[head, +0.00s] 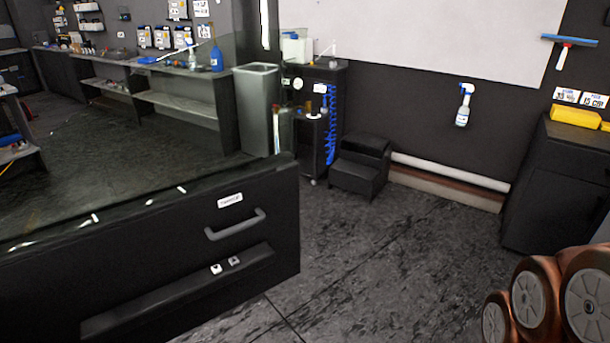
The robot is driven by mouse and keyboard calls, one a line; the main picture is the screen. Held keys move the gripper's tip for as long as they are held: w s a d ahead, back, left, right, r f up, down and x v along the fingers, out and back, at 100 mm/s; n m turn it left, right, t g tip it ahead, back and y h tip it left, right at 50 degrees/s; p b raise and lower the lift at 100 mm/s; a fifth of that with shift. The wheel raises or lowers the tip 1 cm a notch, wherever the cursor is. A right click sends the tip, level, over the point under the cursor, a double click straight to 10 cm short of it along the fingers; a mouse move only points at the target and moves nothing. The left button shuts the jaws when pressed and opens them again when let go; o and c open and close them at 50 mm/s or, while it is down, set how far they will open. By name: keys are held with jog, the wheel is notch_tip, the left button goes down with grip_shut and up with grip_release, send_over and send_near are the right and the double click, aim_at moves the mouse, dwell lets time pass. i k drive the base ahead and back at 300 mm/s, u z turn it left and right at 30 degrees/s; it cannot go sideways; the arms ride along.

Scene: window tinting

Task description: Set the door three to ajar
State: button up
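A black door panel (150,262) fills the lower left of the head view. It has a grey bar handle (236,225), a small white label (230,200) above the handle, and a lower ledge with two small switches (226,265). The label is too small to read, so I cannot tell its number. The panel's right end stands free over the floor; its left end is cut off by the picture edge, and its hinge is not visible. My gripper is not in view. Copper-coloured joints of my arm show at the lower right, apart from the panel.
Bare dark floor (360,260) lies between the panel and a dark cabinet (555,190) at the right. A black step stool (359,168), a small cart (312,130) and a grey bin (256,105) stand behind. A workbench (150,75) runs along the back left.

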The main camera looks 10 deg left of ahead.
aim_at(136, 268)
jog(key=z, duration=0.15)
jog(key=i, duration=4.15)
jog(key=u, duration=4.95)
jog(key=i, duration=0.55)
jog(key=z, duration=0.1)
